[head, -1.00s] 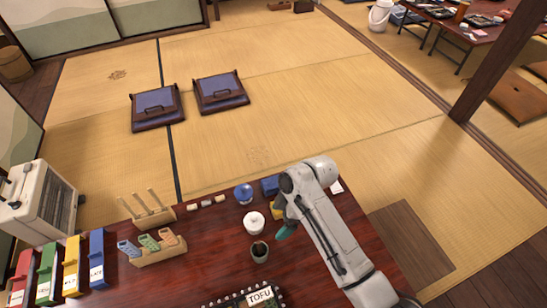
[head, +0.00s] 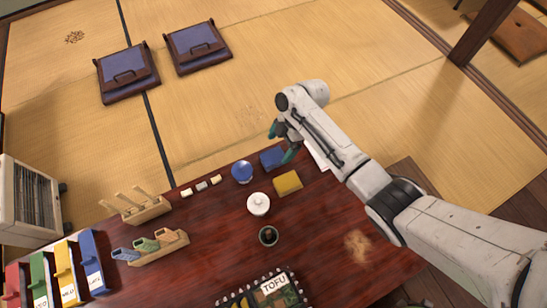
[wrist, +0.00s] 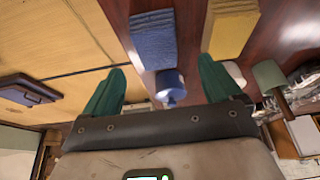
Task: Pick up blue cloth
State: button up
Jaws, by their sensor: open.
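The blue cloth (head: 271,159) lies folded near the far edge of the dark red table in the head view. It also shows at the top middle of the wrist view (wrist: 154,40), its ribbed surface in plain sight. My gripper (head: 281,141) is open and empty, close to the cloth near the table's far edge. One green finger partly covers the cloth in the head view. In the wrist view the cloth appears between and beyond my two green fingers (wrist: 162,65). I cannot tell the exact height above it.
A yellow cloth (head: 287,183) lies close in front of the blue one. A blue round pot (head: 242,172), a white lidded pot (head: 258,204) and a dark cup (head: 268,236) stand nearby. A white card (head: 316,155) lies to the right. The table's right part is fairly clear.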

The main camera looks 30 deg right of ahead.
aim_at(274, 156)
jog(key=shift+b+x, duration=1.35)
jog(key=shift+x, duration=1.4)
jog(key=shift+w+d, duration=0.1)
jog(key=shift+d, duration=0.05)
jog(key=c, duration=1.1)
jog(key=shift+r, duration=0.1)
jog(key=shift+r+p, duration=0.55)
jog(key=shift+r, duration=0.1)
jog(key=s+r+p, duration=0.2)
jog(key=s+r, duration=0.1)
jog(key=s, duration=0.1)
jog(key=s+r+p, duration=0.3)
jog(key=s+r, duration=0.1)
jog(key=s, duration=0.1)
jog(key=s+r+p, duration=0.3)
jog(key=s+r, duration=0.1)
jog(key=s, duration=0.1)
jog(key=shift+d+r, duration=0.25)
jog(key=shift+d, duration=0.15)
